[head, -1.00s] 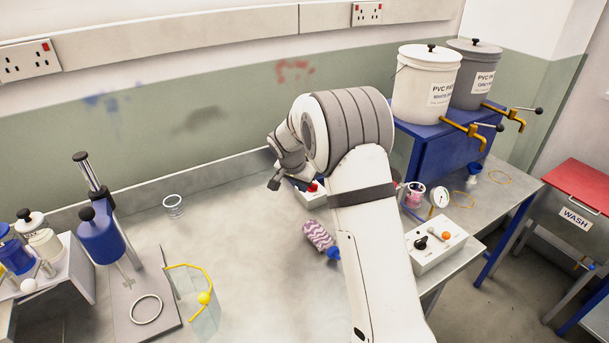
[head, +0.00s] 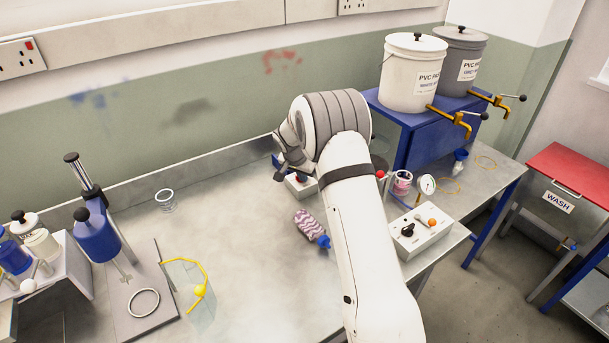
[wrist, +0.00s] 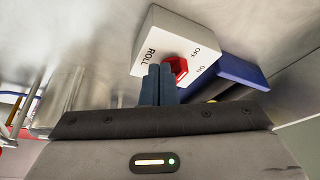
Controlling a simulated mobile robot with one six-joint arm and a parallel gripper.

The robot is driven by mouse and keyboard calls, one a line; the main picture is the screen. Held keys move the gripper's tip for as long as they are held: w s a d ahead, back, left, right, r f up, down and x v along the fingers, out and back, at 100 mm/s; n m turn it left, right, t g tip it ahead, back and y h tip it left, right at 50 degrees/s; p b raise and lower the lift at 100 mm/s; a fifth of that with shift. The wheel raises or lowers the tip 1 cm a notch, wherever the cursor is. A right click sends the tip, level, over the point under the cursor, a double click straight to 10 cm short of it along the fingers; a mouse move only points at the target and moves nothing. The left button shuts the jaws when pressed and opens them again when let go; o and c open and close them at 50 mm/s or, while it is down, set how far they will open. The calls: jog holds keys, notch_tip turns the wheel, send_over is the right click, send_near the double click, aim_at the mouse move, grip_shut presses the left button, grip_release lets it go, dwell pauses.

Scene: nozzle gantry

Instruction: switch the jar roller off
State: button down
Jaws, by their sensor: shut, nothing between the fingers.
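The white switch box (wrist: 160,40), marked ROLL, OFF and ON, sits on the bench in the wrist view. Its red switch (wrist: 176,68) lies beside the OFF and ON marks; I cannot tell which way it is set. My gripper (wrist: 158,72) is shut and empty, its dark blue fingertips right at the switch's left side. I cannot tell if they touch it. In the head view the box (head: 301,189) shows beside my gripper (head: 280,177), partly behind my arm. A blue body (wrist: 238,72), perhaps the jar roller, lies behind the box, mostly hidden.
A pink patterned bag (head: 309,225) with a blue end lies in front of the box. Another white control box (head: 418,231) stands right of my arm. A clear cup (head: 165,200) stands to the left. The bench middle-left is bare.

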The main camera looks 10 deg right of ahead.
jog(key=shift+w+a+b, duration=0.25)
jog(key=shift+a+b, duration=0.3)
jog(key=shift+a, duration=0.6)
jog(key=shift+s+f+b, duration=0.25)
jog(key=shift+s+b, duration=0.35)
jog(key=shift+b, duration=0.15)
jog(key=s+b, duration=0.2)
jog(key=shift+s+a+f, duration=0.15)
jog(key=shift+s+a, duration=0.2)
jog(key=shift+a, duration=0.05)
jog(key=d+b+v, duration=0.1)
jog(key=d+v, duration=0.1)
jog(key=v, duration=0.8)
jog(key=shift+s+a+r, duration=0.3)
jog(key=shift+r, duration=0.05)
